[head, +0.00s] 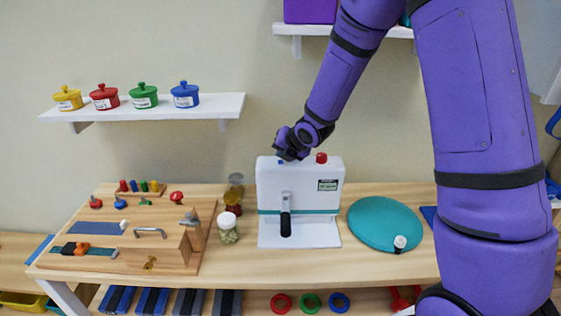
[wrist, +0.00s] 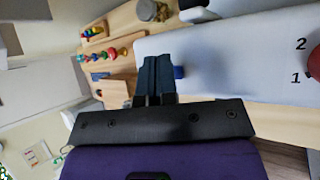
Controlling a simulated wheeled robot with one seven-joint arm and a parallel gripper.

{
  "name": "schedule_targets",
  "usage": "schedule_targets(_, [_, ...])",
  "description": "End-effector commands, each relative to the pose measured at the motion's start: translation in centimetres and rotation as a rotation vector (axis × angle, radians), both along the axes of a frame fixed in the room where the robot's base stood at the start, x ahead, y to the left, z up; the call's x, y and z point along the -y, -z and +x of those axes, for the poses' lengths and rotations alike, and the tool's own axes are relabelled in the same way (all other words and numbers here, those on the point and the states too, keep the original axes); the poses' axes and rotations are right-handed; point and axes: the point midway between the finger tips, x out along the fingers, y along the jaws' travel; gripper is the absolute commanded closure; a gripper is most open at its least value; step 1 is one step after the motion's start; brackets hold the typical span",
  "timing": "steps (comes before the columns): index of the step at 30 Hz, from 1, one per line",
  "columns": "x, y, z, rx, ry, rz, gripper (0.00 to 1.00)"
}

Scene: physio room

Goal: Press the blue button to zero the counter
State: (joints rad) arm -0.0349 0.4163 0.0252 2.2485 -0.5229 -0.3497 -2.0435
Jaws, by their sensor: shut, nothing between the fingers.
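A white machine (head: 271,184) stands on the bench with a black lever on its front and a small counter display (head: 328,186) at its upper right. The display's digits are too small to read. On its top are a blue button (head: 281,162) at the left and a red button (head: 321,158) at the right. My gripper (head: 283,156) is shut and empty, pointing down right at the blue button. In the wrist view the shut fingers (wrist: 157,66) partly cover the blue button (wrist: 179,72), which shows just right of them. I cannot tell whether they touch it.
Jars, including one with a white lid (head: 228,228), stand left of the machine. A wooden activity board (head: 205,215) lies further left. A teal disc (head: 375,225) lies to the right. A shelf with coloured pots (head: 144,97) hangs at upper left.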

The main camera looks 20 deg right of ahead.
Motion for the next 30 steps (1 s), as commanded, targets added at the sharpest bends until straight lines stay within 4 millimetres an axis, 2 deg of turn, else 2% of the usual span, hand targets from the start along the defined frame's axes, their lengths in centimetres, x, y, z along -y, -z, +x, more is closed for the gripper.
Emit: schedule_targets(30, [0.0,0.94,-0.01,-0.001,0.0,0.0,1.0])
